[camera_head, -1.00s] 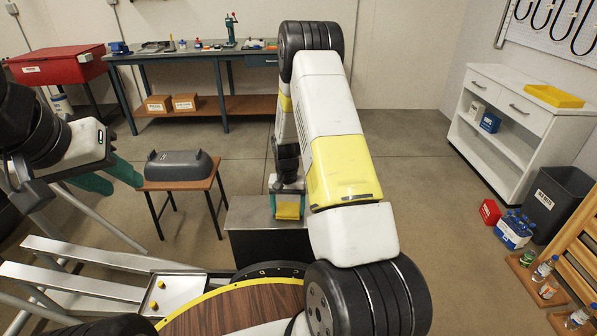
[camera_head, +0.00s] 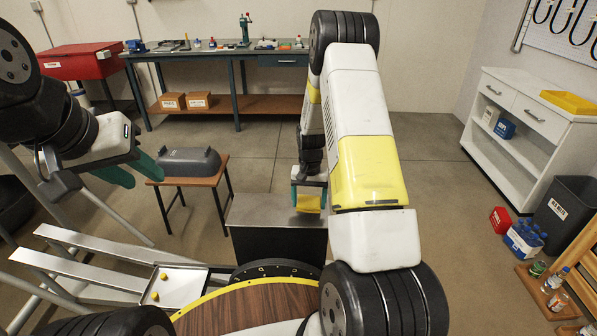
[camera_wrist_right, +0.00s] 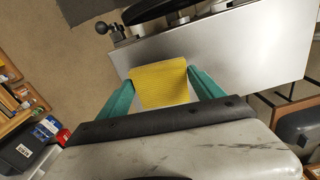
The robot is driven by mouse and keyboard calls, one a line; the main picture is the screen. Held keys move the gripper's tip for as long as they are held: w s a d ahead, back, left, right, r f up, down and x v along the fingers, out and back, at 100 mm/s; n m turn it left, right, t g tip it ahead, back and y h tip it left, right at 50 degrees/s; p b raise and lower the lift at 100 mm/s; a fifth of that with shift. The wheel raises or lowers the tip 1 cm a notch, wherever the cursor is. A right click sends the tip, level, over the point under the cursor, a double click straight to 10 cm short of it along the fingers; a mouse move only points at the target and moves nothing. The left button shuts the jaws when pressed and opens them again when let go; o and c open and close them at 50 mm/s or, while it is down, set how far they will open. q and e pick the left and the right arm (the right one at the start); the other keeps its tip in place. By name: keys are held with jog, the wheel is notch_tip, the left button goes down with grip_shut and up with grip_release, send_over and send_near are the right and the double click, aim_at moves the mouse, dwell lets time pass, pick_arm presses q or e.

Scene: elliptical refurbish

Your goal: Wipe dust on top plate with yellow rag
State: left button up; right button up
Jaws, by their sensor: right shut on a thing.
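The top plate (camera_head: 258,210) is a flat grey metal surface on a dark box, ahead of the round wooden-topped machine. It fills much of the right wrist view (camera_wrist_right: 262,50). The yellow rag (camera_head: 308,204) is at the plate's right end, and in the right wrist view (camera_wrist_right: 160,84) it lies over the plate's edge area. My right gripper (camera_wrist_right: 161,80) is shut on the rag, with teal fingers on its two sides. Whether the rag touches the plate is unclear. I cannot make out dust clearly. My left gripper (camera_head: 132,170) is open and empty at left.
A dark grey bin-like cover (camera_head: 188,162) sits on a small wooden stool left of the plate. The round machine (camera_head: 255,305) with a yellow rim is close in front. Metal rails (camera_head: 90,262) lie at left. A workbench (camera_head: 230,53) stands at the back, with open floor before it.

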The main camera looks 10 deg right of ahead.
jog(key=shift+d+r, duration=0.1)
jog(key=shift+r, duration=2.55)
